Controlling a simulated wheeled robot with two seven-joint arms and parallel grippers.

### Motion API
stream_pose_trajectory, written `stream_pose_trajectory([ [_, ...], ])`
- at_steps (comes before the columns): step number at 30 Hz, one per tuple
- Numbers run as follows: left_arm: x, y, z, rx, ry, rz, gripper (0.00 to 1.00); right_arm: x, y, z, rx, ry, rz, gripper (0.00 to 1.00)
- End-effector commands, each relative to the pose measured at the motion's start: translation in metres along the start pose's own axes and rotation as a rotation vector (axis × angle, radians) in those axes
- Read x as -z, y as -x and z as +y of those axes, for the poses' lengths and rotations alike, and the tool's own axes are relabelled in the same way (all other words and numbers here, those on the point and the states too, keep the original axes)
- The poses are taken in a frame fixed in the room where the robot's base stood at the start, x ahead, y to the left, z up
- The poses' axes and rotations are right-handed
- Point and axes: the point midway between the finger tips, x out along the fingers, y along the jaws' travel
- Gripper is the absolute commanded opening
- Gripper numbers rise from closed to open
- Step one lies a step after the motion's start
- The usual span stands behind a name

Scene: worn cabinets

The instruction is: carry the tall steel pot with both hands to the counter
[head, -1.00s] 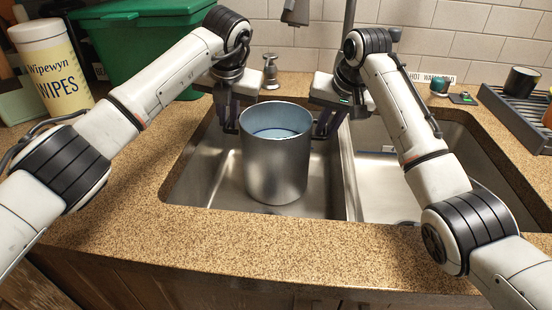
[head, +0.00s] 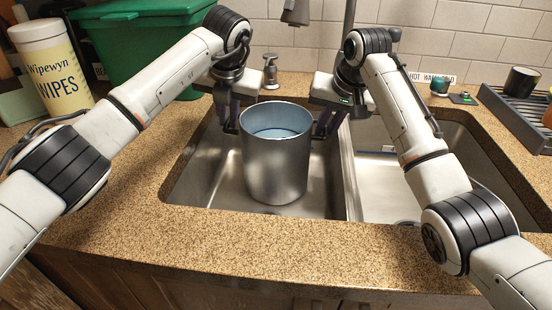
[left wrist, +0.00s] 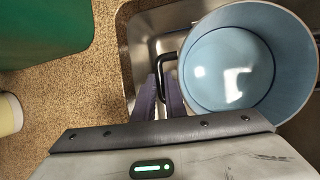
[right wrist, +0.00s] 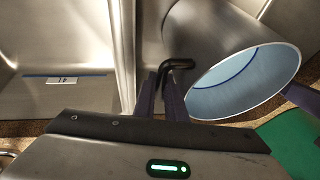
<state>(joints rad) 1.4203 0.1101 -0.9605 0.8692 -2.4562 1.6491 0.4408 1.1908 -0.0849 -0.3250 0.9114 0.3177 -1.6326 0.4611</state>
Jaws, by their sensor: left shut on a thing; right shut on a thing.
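The tall steel pot (head: 275,165) is upright in the left sink basin (head: 215,180). Its inside is pale blue and it has dark side handles. My left gripper (head: 232,122) is shut on the handle on the pot's left side; this handle shows between the fingers in the left wrist view (left wrist: 168,72). My right gripper (head: 325,128) is shut on the handle on the right side, and that handle shows in the right wrist view (right wrist: 178,66). I cannot tell whether the pot's base touches the basin floor. The speckled brown counter (head: 250,240) surrounds the sink.
A green bin (head: 135,50) and a wipes tub (head: 52,70) stand at the left. A faucet (head: 348,35) and soap dispenser (head: 270,72) are behind the sink. A dark rack with a cup (head: 521,80) is at the right. The front counter strip is clear.

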Motion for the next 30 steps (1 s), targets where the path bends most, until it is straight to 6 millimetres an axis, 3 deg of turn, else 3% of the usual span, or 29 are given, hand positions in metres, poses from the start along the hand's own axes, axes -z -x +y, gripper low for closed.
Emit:
stream_pose_trajectory([
  [19,-0.006,0.010,0.002,0.000,0.001,-0.011,0.00,0.007,0.011,-0.003,0.005,0.001,0.014,0.00],
  [30,-0.017,0.036,0.008,-0.001,0.001,-0.012,0.00,0.018,0.037,-0.009,0.005,0.001,0.015,0.00],
])
